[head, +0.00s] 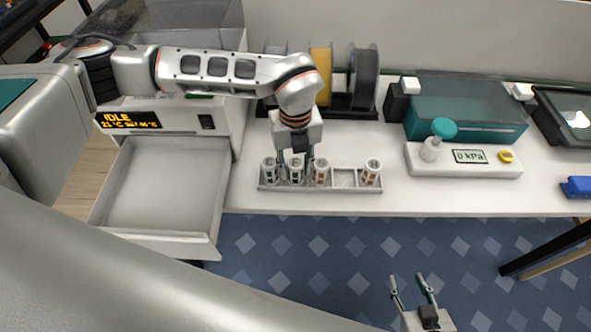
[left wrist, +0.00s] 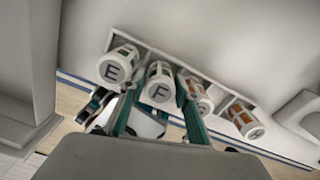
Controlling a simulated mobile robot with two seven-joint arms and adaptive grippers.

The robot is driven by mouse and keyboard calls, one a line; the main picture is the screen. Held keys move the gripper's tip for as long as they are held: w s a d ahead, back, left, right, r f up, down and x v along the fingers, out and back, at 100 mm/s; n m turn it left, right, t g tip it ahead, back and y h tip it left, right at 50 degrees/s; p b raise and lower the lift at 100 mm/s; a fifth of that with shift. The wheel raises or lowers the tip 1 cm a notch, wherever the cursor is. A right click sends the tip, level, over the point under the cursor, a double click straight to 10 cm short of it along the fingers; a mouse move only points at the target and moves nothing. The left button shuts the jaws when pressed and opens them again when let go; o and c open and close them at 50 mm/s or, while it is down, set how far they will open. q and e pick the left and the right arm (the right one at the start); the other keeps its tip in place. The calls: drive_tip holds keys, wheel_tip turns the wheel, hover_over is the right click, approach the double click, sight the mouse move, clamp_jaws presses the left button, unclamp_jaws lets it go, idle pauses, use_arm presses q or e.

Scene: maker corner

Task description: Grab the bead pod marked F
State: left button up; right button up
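The bead pod marked F (left wrist: 160,88) stands in the long white tray (left wrist: 215,85), second from the left, with green showing in its sides. In the head view pod F (head: 296,170) is below my left gripper (head: 296,160). In the left wrist view my left gripper (left wrist: 160,118) has its fingers apart, one on each side of pod F; I cannot tell whether they touch it. Pod E (left wrist: 118,65) stands to its left. An orange-sided pod (head: 320,172) stands close on its right. My right gripper (head: 408,282) is open and empty over the floor.
Another orange pod (head: 371,173) stands at the tray's right end, past an empty compartment (head: 345,178). An open drawer (head: 160,190) lies left of the tray. A pressure unit (head: 465,160) with a bottle (head: 431,149) is to the right. Spools (head: 362,80) stand behind.

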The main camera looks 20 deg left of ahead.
use_arm(q)
drive_tip(key=c, duration=0.8)
drive_tip(key=shift+o, duration=0.2)
drive_tip(key=shift+r, duration=0.15)
